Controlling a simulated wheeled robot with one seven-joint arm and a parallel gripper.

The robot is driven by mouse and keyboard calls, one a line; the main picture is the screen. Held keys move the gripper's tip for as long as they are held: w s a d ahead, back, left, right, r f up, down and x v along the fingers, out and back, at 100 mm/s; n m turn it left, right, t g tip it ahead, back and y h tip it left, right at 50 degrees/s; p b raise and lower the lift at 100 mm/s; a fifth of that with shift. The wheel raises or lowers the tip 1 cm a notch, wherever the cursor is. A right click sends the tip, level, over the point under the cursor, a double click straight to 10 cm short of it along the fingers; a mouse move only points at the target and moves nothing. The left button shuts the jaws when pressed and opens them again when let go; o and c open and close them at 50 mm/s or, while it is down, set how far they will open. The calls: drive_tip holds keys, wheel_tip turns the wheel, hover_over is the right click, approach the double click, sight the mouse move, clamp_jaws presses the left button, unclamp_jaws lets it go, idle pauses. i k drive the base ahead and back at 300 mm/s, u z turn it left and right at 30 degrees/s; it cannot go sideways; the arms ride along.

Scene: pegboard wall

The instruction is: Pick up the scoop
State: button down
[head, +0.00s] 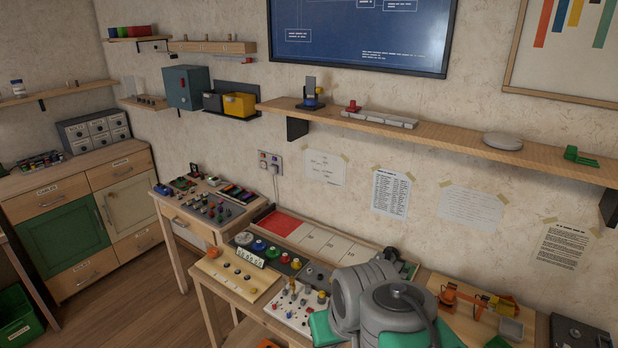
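I cannot make out a scoop for certain in the head view. A small orange item (452,296) lies on a wooden board at the right of the workbench, but its shape is too small and partly covered to name. A small green item (580,157) lies on the right end of the long wall shelf, also too small to name. My arm's grey and green links fill the lower middle right and hide part of the bench. My gripper's fingers do not show.
The workbench (258,316) is crowded with panels of knobs and buttons. A side table (172,212) with small parts stands left of it. The long shelf (455,132) runs along the wall above. A drawer cabinet (22,216) stands far left. Wooden floor (128,290) is clear between.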

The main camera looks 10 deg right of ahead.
sight(503, 306)
drive_tip(key=z, duration=1.75)
drive_tip(key=k, duration=1.15)
drive_tip(key=u, duration=0.95)
drive_tip(key=i, duration=1.4)
drive_tip(key=z, duration=0.25)
